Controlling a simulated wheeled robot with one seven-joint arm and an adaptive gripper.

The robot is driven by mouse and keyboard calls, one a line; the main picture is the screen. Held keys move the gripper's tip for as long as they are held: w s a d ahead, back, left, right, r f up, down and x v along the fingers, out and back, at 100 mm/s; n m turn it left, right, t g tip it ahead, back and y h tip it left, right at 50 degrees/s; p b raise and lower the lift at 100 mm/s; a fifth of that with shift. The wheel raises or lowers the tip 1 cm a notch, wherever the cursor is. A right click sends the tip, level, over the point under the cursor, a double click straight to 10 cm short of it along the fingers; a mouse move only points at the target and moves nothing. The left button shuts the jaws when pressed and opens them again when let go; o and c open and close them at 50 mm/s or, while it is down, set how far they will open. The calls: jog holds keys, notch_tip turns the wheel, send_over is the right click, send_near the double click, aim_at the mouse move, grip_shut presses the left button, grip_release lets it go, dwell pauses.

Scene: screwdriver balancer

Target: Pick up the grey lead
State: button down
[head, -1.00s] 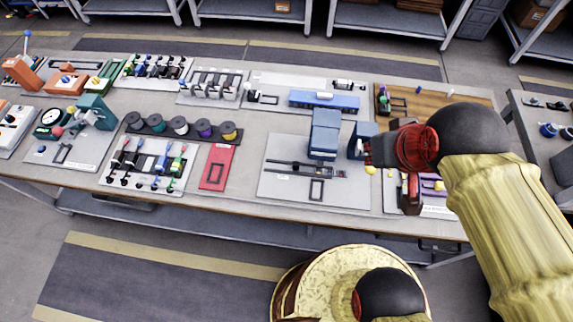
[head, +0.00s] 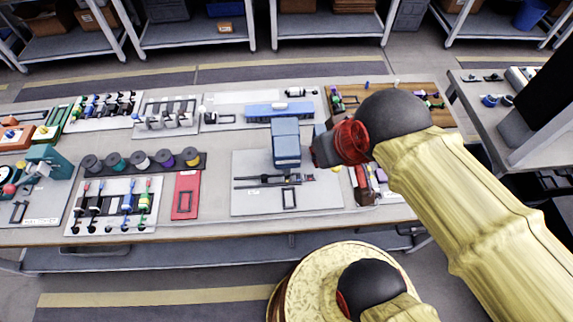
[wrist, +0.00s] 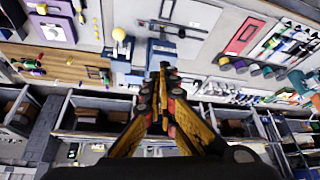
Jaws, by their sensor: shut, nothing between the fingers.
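A white board (head: 75,228) at the near left of the table holds a row of slim leads or tools in red, dark, blue and green. A lead (head: 105,192) in this row looks pale or greyish, but it is too small to be sure that it is the grey lead. My gripper (wrist: 163,72) is shut and empty in the wrist view, with its fingertips together over the table near a blue block. In the head view my wrist is right of the blue block (head: 286,145), well right of the white board, and the fingertips cannot be made out.
A grey plate (head: 250,205) with a caliper-like tool lies mid-table. The blue block rises as an obstacle. A wooden board (head: 400,98) is at the back right.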

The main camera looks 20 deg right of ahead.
aim_at(375, 187)
jog(key=c, duration=2.5)
grip_release()
